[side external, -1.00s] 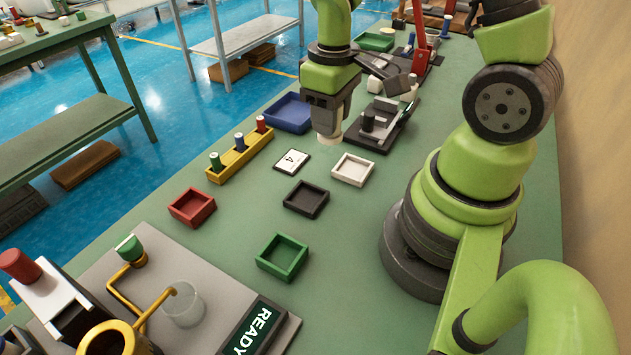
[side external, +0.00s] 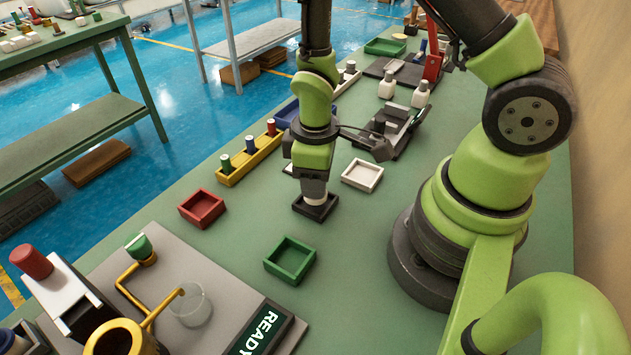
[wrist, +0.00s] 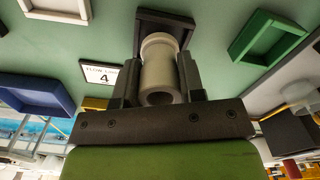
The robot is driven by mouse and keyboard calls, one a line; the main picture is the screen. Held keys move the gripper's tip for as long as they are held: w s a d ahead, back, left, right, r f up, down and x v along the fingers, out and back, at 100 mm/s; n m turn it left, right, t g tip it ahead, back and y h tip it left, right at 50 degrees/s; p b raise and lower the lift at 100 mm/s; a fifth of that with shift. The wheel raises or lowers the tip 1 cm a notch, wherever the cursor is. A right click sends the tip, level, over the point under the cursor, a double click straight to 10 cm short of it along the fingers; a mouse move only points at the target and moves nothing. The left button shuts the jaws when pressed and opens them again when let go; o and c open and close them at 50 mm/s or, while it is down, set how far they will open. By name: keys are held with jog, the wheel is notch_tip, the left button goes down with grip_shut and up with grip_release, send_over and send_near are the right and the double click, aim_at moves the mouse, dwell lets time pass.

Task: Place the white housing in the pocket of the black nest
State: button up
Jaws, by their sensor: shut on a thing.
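The white housing (wrist: 160,62) is a pale, round, hollow part held between the two fingers of my gripper (wrist: 161,75) in the wrist view. In the side view my gripper (side external: 314,186) points down, with the housing's pale lower end (side external: 315,199) showing beneath it. The black nest (side external: 327,211) is a small square tray right below the housing; it also shows in the wrist view (wrist: 183,20). The housing's lower end is at or just above the nest's pocket. I cannot tell whether it touches the floor, as the housing hides most of the pocket.
A white tray (side external: 362,175) stands right of the nest, a green tray (side external: 290,260) in front and a red tray (side external: 202,208) to the left. A yellow rack (side external: 236,172) holds several coloured parts. Green table top is clear between the trays.

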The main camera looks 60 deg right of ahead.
jog(key=shift+f, duration=0.7)
jog(key=shift+f, duration=0.1)
jog(key=o, duration=1)
jog(key=s+a+r+m+t+y, duration=0.1)
jog(key=s+r+m+t, duration=0.2)
jog(key=r, duration=1.1)
jog(key=s+r+m+t+y, duration=0.1)
jog(key=s+r+m+t, duration=0.3)
jog(key=r, duration=1)
jog(key=shift+s+a+r+m, duration=0.15)
jog(key=shift+s+a+m, duration=0.25)
jog(key=shift+s+m, duration=0.45)
